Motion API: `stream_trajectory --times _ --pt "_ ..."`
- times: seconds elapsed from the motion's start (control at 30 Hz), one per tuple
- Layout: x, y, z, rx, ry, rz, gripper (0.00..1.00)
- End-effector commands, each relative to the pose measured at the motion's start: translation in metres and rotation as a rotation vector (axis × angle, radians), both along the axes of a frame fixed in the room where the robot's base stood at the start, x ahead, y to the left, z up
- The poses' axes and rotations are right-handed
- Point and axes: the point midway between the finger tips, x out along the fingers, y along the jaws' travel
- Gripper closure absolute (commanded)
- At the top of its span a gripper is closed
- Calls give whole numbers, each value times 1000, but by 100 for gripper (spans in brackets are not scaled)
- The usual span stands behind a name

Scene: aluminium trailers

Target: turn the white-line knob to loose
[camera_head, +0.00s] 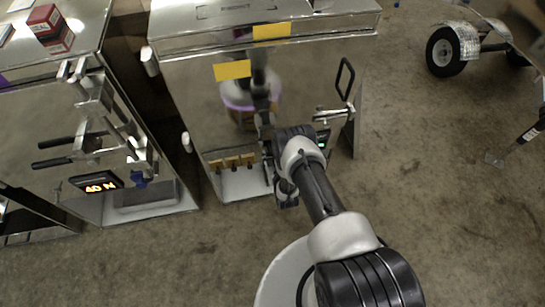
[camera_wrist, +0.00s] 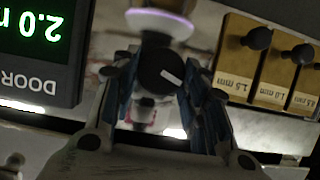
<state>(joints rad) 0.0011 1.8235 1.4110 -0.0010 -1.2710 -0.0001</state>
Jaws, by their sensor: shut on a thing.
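The white-line knob (camera_wrist: 160,72) is round and black, with a short white line on its face. In the wrist view it sits between the two fingers of my gripper (camera_wrist: 163,82). The white line slants down to the right in that view. The blue-lined fingers are closed on the knob's sides. In the head view my gripper (camera_head: 268,148) is at the front of the middle metal trailer (camera_head: 310,85), and the arm hides the knob. No loose or tight marking is readable.
A green-lit display (camera_wrist: 35,45) reading 2.0, upside down, with DOOR lettering, is left of the knob in the wrist view. Yellow blocks (camera_wrist: 262,68) with black knobs and mm labels are on the right. A black handle (camera_head: 345,80) stands right of my arm; another metal cabinet (camera_head: 60,110) is left.

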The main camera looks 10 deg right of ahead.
Motion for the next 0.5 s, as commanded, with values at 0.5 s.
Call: stream_trajectory --times 0.5 --pt "0 1 0 -36 0 1 83"
